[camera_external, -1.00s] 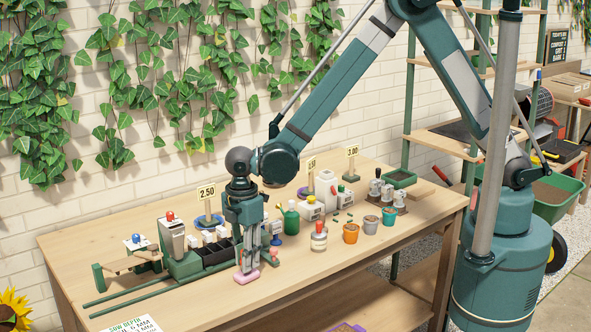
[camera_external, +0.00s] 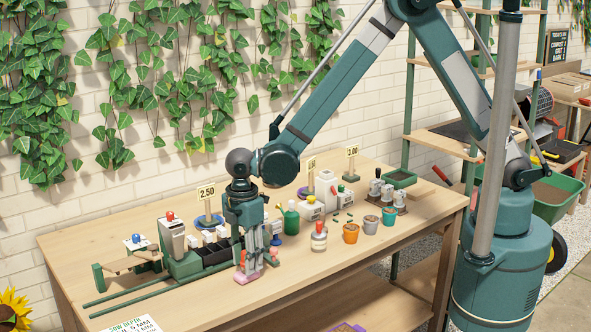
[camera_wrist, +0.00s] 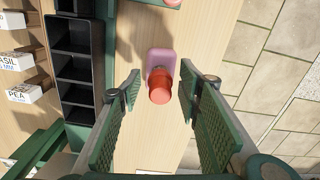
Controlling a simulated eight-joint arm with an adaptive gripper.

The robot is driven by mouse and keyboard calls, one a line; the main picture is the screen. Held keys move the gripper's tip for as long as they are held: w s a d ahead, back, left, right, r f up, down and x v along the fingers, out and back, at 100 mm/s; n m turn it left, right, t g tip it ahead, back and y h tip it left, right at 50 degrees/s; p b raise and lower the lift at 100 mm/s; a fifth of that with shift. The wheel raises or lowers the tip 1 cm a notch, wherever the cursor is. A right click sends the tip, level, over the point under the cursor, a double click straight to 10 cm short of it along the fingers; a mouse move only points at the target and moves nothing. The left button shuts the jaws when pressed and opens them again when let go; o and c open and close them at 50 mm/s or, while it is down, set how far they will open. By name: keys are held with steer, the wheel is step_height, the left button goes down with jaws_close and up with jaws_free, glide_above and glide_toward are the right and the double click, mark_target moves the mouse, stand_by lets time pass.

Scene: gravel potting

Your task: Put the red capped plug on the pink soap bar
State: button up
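The pink soap bar (camera_wrist: 161,55) lies flat on the wooden bench in the wrist view. The red capped plug (camera_wrist: 160,88) appears upright over the near part of the bar, its red cap toward the camera; its lower end is hidden. My gripper (camera_wrist: 163,83) is open, with one green pad on each side of the plug and a clear gap to both. In the external view my gripper (camera_external: 253,274) points down over the soap bar (camera_external: 246,281), close to the bench's front. There the plug is hard to make out between the fingers.
A black divided tray (camera_wrist: 76,65) stands left of the soap bar, with small white label boxes (camera_wrist: 15,62) beyond it. The bench edge is close on the right in the wrist view.

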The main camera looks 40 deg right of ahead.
steer(key=shift+r, duration=0.1)
step_height(320, 180, up, 12)
steer(key=shift+r+p, duration=0.1)
steer(key=shift+p, duration=0.4)
stand_by(0.8)
stand_by(0.3)
